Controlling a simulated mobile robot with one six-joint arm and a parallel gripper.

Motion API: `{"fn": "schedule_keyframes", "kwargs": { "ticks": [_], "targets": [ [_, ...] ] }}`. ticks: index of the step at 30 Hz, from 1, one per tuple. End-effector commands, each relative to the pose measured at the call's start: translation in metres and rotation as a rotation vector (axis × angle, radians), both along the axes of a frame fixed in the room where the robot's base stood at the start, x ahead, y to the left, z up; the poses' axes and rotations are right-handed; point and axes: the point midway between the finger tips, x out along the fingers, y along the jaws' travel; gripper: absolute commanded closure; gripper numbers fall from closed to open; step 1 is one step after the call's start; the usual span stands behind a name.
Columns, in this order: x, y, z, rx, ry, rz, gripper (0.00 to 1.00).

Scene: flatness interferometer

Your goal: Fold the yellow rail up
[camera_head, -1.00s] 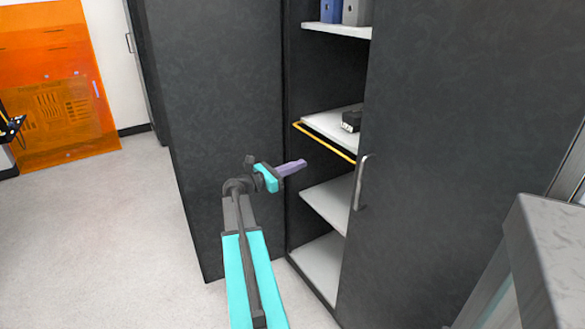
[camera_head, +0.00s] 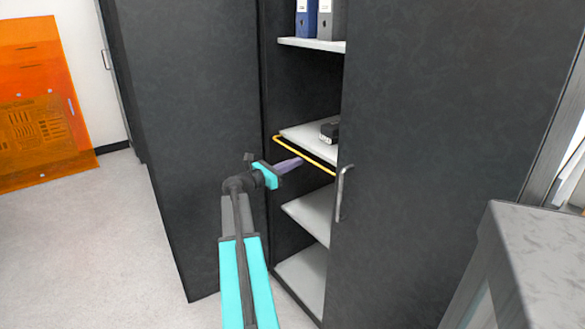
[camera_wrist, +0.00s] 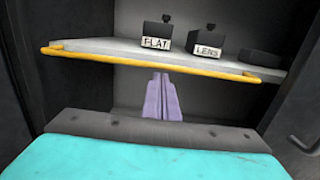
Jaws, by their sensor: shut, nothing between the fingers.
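The yellow rail (camera_head: 305,155) runs along the front edge of a light shelf (camera_head: 308,137) inside the dark cabinet. In the wrist view the yellow rail (camera_wrist: 150,62) crosses the picture in front of the shelf, bent back at both ends. My gripper (camera_head: 298,162) has purple fingers, shut and empty, pointing into the cabinet just below the rail. In the wrist view my gripper (camera_wrist: 161,82) shows its closed fingertips a little below the rail's middle. I cannot tell whether they touch it.
Black blocks labelled FLAT (camera_wrist: 157,38) and LENS (camera_wrist: 202,42) stand on the shelf behind the rail. The cabinet door with a handle (camera_head: 341,193) is at the right. Binders (camera_head: 307,20) stand on the shelf above. A lower shelf (camera_head: 308,212) is bare. A grey counter (camera_head: 550,240) is at right.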

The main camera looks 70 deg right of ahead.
Motion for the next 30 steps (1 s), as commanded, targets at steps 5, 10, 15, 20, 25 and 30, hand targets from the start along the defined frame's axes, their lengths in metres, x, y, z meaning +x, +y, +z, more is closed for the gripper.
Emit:
{"fn": "schedule_keyframes", "kwargs": {
  "ticks": [5, 10, 15, 20, 25, 30],
  "targets": [
    [0.0, 0.0, 0.0, 0.0, 0.0, 0.0, 1.0],
    [0.0, 0.001, 0.0, 0.001, -0.001, 0.0, 1.0],
    [-0.003, -0.001, 0.002, 0.007, -0.004, -0.003, 1.0],
    [-0.007, -0.003, 0.005, 0.023, -0.016, -0.01, 1.0],
    [-0.01, -0.004, 0.005, 0.034, -0.021, -0.013, 1.0],
    [-0.014, -0.006, 0.006, 0.044, -0.028, -0.018, 1.0]
  ]
}}
